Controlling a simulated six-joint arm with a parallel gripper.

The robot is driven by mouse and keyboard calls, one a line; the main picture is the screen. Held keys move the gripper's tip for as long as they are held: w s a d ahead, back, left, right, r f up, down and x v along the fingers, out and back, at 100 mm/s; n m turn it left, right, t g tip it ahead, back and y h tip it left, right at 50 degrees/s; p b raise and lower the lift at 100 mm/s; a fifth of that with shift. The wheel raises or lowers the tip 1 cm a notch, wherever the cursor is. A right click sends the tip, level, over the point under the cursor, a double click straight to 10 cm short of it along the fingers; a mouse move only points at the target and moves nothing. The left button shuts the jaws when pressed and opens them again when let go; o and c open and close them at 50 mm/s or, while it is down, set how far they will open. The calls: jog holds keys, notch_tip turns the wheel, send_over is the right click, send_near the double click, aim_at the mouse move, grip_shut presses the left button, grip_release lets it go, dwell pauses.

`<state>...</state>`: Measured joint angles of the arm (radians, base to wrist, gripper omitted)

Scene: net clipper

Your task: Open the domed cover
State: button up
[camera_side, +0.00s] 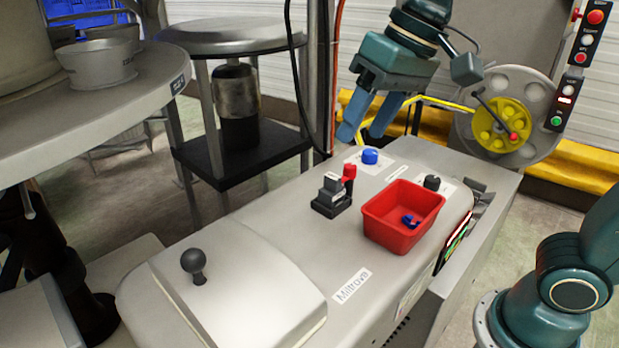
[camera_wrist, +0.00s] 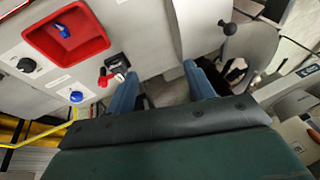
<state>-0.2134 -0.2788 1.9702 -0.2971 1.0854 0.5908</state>
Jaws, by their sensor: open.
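The domed cover (camera_side: 235,285) is a pale, rounded lid at the near left end of the grey machine. It lies closed, with a black ball knob (camera_side: 194,262) standing on its left part. In the wrist view the knob (camera_wrist: 228,27) is at the upper right, beyond the fingers, and part of the cover (camera_wrist: 257,42) shows beside it. My gripper (camera_side: 366,118) is open and empty above the far end of the machine, well away from the cover. In the wrist view its two blue fingers (camera_wrist: 162,82) are spread apart with nothing between them.
On the machine top stand a red bin (camera_side: 382,207) holding a small blue piece (camera_side: 410,221), a black device with a red knob (camera_side: 333,192), a blue knob (camera_side: 370,156) and a black knob (camera_side: 432,182). A round table (camera_side: 120,105) is at left. The surface between device and cover is clear.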

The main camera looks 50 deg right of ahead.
jog(key=s+d+f+n+t+h, duration=0.1)
jog(key=s+d+f+t+h, duration=0.1)
jog(key=s+d+f, duration=0.6)
jog(key=shift+s+d, duration=1.45)
jog(key=shift+s, duration=0.05)
